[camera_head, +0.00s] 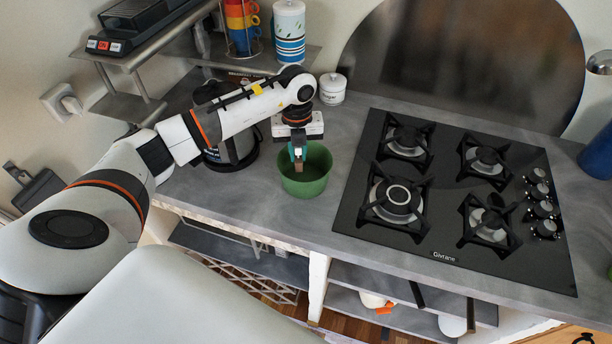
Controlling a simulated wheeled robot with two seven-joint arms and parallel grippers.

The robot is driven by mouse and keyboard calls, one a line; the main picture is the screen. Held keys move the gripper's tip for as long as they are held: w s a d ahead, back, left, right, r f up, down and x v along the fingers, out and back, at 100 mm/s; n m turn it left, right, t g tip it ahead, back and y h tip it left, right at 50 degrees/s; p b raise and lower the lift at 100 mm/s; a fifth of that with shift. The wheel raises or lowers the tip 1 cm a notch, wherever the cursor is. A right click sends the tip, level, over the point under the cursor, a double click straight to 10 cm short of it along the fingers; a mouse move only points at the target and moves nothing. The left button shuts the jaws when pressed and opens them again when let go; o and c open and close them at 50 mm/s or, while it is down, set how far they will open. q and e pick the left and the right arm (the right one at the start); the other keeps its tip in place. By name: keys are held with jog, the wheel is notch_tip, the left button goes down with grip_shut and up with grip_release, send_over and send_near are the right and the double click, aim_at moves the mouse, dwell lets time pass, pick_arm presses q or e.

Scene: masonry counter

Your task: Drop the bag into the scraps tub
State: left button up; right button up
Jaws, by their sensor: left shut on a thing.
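The scraps tub (318,174) is a green round tub on the grey counter, left of the hob. My left gripper (297,152) points down over the tub's left part and is shut on a small brownish thing (298,166), which I take to be the bag. The bag is at or just above the tub's opening; I cannot tell how far inside it is. It is tiny here and partly hidden by the fingers. My right gripper is not in view.
A black gas hob (455,190) fills the counter to the right. A dark kettle-like appliance (232,150) stands left of the tub. A lidded white jar (332,89) stands behind it. A metal shelf (150,55) holds stacked cups (242,25) nearby.

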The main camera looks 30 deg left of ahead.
pick_arm(q)
jog(key=o, duration=0.8)
jog(key=shift+c, duration=0.2)
jog(key=shift+r, duration=0.15)
notch_tip(320, 180, up, 10)
jog(key=b, duration=0.2)
jog(key=shift+r+b, duration=0.15)
jog(key=shift+b, duration=0.25)
jog(key=shift+r, duration=0.75)
